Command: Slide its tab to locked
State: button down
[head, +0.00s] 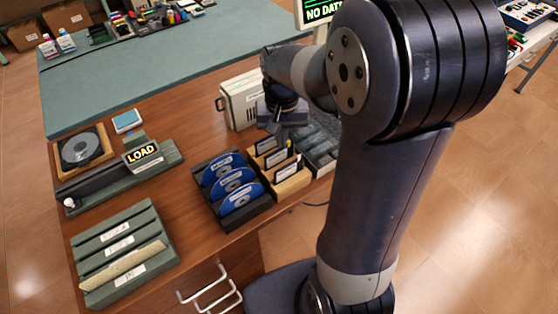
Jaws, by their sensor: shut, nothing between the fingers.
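I see no part plainly marked as a tab or as locked. Several dark cards with white labels, perhaps diskettes, stand in a wooden holder (292,185). My gripper (281,136) is above and behind this holder, pointing down. It looks shut and empty; its fingertips are small, and I cannot tell whether they touch anything. A small light-blue flat item (127,121) lies at the back left of the desk. A grey-green device (160,171) has a LOAD sign (142,154), a long slot and a white knob (70,203) at its left end.
A beige box (241,101) stands behind my gripper. A black rack (208,184) holds blue discs. A disc player (81,150) and a green slotted rack (124,252) are on the left. Wooden desk (185,235) is bare between the racks. My arm hides the right side.

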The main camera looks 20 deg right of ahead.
jog(key=shift+f, duration=0.35)
jog(key=shift+w+d, duration=0.15)
jog(key=shift+d, duration=0.4)
jog(key=shift+w+d, duration=0.15)
jog(key=shift+d, duration=0.35)
dwell(0.6)
jog(key=shift+s+a, duration=0.1)
jog(key=shift+a, duration=0.15)
notch_tip(320, 180, up, 7)
jog(key=p, duration=0.6)
dwell(0.5)
notch_tip(320, 180, down, 7)
jog(key=b, duration=0.6)
jog(key=shift+d, duration=0.1)
